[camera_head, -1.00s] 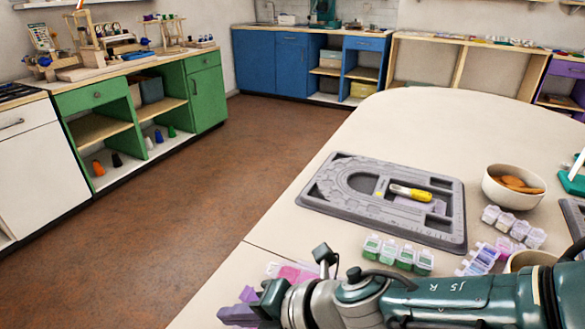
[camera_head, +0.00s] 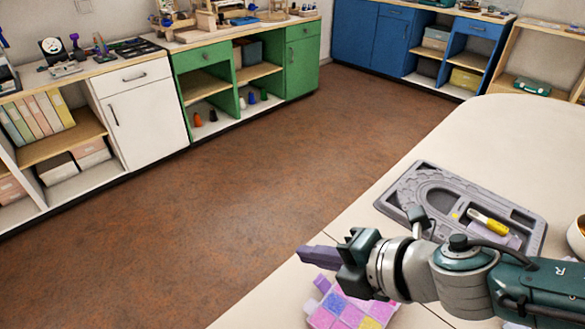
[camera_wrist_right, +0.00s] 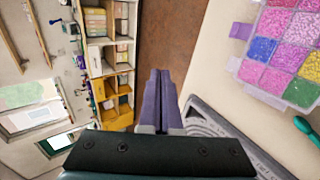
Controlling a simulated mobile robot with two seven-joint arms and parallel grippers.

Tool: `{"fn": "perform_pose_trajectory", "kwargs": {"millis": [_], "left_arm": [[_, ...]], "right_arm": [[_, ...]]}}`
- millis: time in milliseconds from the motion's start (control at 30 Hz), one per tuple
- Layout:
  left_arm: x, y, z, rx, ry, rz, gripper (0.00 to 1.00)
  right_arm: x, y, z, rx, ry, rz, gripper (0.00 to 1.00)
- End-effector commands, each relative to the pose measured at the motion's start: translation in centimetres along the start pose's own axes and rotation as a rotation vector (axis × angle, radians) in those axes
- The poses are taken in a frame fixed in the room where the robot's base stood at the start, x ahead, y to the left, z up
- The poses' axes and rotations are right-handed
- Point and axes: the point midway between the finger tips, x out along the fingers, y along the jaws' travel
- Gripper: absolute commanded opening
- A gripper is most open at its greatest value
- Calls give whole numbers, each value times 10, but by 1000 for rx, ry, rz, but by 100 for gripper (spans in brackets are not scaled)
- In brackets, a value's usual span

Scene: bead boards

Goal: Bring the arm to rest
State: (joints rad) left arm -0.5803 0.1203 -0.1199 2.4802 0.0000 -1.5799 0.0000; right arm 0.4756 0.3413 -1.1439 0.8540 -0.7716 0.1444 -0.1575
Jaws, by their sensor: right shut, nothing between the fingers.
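My right gripper (camera_head: 318,257) reaches in from the lower right in the head view, above the table's left edge. Its purple fingers are shut together with nothing between them. The fingers also show in the right wrist view (camera_wrist_right: 157,100), pointing away from the camera. My left gripper is not in view. The grey bead board (camera_head: 400,190) lies on the table behind my right arm, with a yellow-handled tool (camera_head: 488,221) on it.
A bead box with pink, purple and yellow compartments (camera_head: 345,310) lies on the table below my right gripper, partly hidden. It also shows in the right wrist view (camera_wrist_right: 283,50). White (camera_head: 140,115) and green (camera_head: 300,62) cabinets stand across the brown floor (camera_head: 240,190), which is clear.

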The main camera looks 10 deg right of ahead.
Motion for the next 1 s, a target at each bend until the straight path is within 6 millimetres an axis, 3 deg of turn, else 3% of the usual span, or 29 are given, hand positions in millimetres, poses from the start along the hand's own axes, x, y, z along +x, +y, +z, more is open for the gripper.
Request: {"fn": "perform_pose_trajectory", "kwargs": {"millis": [167, 267, 367, 467, 600, 900, 967, 1000], "left_arm": [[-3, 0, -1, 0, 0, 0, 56], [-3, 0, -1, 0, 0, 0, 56], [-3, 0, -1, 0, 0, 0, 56], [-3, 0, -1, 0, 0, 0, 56], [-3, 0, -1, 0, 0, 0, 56], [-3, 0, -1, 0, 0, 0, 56], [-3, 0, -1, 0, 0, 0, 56], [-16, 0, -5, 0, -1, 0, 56]], "right_arm": [[0, 19, -17, 137, -43, 63, 0], [-7, 39, -29, 377, -133, 136, 0], [-29, 48, -29, 708, -265, 176, 0], [-63, 38, -23, 1043, -401, 160, 0], [-120, 7, -23, 1434, -564, 73, 0], [-233, -44, -54, 1895, -779, -147, 0], [-254, -51, -63, 1953, -813, -190, 0], [-269, -41, -66, 1969, -824, -204, 0]]}}
